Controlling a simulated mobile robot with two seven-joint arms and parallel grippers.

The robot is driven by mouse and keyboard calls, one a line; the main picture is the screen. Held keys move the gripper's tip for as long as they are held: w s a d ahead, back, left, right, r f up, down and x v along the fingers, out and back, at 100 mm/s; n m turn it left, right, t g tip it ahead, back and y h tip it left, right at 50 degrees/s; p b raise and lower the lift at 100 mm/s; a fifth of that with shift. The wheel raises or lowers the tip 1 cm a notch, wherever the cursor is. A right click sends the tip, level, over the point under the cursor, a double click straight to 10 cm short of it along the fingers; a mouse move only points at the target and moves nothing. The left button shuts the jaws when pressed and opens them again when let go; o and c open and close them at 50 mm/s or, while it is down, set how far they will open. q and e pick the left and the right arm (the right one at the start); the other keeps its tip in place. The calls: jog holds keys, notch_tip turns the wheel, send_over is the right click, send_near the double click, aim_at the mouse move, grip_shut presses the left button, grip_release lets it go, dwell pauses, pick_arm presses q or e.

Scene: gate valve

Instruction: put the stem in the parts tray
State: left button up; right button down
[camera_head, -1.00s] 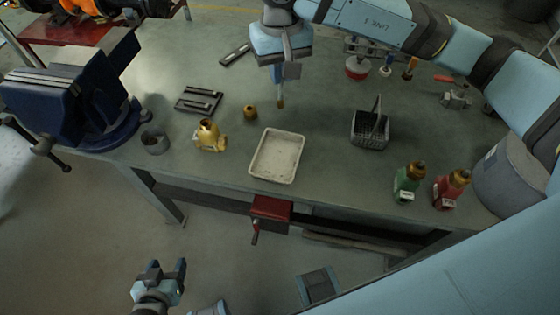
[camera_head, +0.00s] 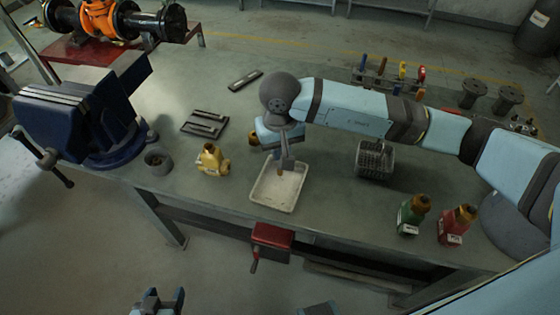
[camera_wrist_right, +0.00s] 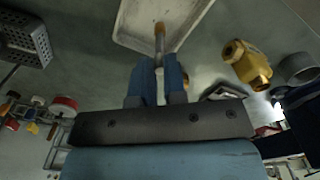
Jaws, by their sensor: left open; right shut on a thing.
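The stem (camera_wrist_right: 159,38) is a thin rod with a brass-coloured end, held between the blue fingers of my right gripper (camera_wrist_right: 158,80). In the head view my right gripper (camera_head: 286,152) is above the far part of the white parts tray (camera_head: 268,199), and the stem points down towards it. The tray also shows in the wrist view (camera_wrist_right: 130,28) and looks empty. Whether the stem's tip touches the tray floor I cannot tell. My left gripper (camera_head: 158,298) is open and empty, low in front of the bench.
A brass valve body (camera_head: 211,160) and a grey cup (camera_head: 157,161) stand left of the tray. A small brass part (camera_head: 254,138) is close behind it. A wire basket (camera_head: 375,160), green bottle (camera_head: 411,217) and red bottle (camera_head: 456,226) are to the right. A blue vise (camera_head: 85,110) is far left.

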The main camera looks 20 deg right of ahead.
jog(key=shift+f, duration=2.6)
jog(key=shift+f, duration=0.1)
jog(key=shift+f, duration=0.15)
jog(key=c, duration=1.2)
grip_release()
jog(key=shift+r, duration=0.3)
notch_tip(320, 180, up, 11)
jog(key=shift+r+b, duration=0.15)
jog(key=shift+b, duration=0.2)
jog(key=shift+r, duration=0.3)
